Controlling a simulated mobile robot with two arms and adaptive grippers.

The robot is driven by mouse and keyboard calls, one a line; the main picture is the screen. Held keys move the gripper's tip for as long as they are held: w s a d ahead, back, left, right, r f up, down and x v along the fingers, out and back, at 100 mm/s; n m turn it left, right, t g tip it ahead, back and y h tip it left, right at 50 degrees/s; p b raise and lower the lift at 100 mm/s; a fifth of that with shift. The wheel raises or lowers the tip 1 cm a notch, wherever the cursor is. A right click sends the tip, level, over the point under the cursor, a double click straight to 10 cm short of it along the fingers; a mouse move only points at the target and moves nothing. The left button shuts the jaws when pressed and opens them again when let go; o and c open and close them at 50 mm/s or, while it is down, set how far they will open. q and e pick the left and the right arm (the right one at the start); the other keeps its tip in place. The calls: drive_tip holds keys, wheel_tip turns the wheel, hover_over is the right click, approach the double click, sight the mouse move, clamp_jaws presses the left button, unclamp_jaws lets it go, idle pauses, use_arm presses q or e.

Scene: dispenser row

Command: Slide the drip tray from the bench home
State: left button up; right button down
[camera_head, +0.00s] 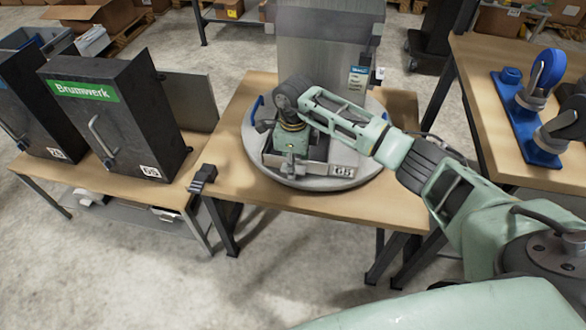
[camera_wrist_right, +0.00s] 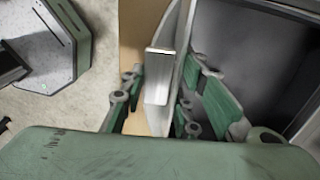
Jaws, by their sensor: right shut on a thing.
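The drip tray (camera_head: 315,172) is a grey, open box with a dark inside and a front plate labelled G5. It lies on a round grey turntable (camera_head: 262,170) on the wooden bench (camera_head: 375,205). My right gripper (camera_head: 290,160) reaches down at the tray's front and partly hides it. In the right wrist view its green fingers (camera_wrist_right: 163,105) stand on both sides of the tray's light front plate and pale tab (camera_wrist_right: 158,78), shut on it. A black dispenser (camera_head: 125,118) with a green Brumwerk sign and a G5 label stands on the left bench. My left gripper is not in view.
Another black dispenser (camera_head: 35,105) stands further left. A tall grey panel (camera_head: 322,50) rises behind the turntable. A small black fitting (camera_head: 203,178) sits between the benches. A blue stand (camera_head: 530,110) is on the right bench. The floor in front is clear.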

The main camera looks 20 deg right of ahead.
drive_tip(key=shift+w+d+f, duration=0.1)
drive_tip(key=shift+w, duration=0.05)
drive_tip(key=c, duration=1.7)
unclamp_jaws()
drive_tip(key=o, duration=0.4)
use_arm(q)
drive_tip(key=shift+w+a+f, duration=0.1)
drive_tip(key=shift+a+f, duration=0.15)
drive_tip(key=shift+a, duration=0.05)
use_arm(e)
drive_tip(key=shift+o, duration=0.2)
